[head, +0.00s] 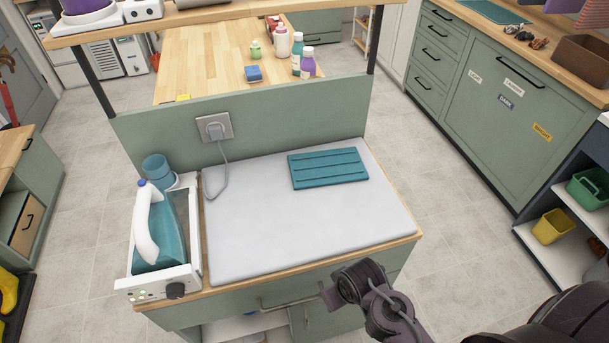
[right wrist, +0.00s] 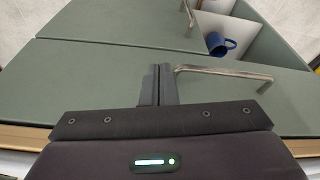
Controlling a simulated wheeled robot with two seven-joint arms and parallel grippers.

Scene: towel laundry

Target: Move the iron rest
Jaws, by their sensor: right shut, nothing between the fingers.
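The iron rest (head: 328,168), a flat teal ribbed pad, lies on the back right part of the white ironing surface (head: 255,235). Nothing rests on it and no gripper touches it. My right gripper (head: 327,297) is in front of the counter's front edge, low beside the metal drawer handle, well away from the pad. In the right wrist view its fingers (right wrist: 157,85) are shut and empty, close beside one end of the handle (right wrist: 222,71). I cannot tell whether they touch it. My left gripper is not in view.
A white and teal iron (head: 160,235) stands in a white base at the counter's left, with a blue cup (head: 156,168) behind it. A socket with a cord (head: 215,128) is on the back panel. The front of the white surface is clear.

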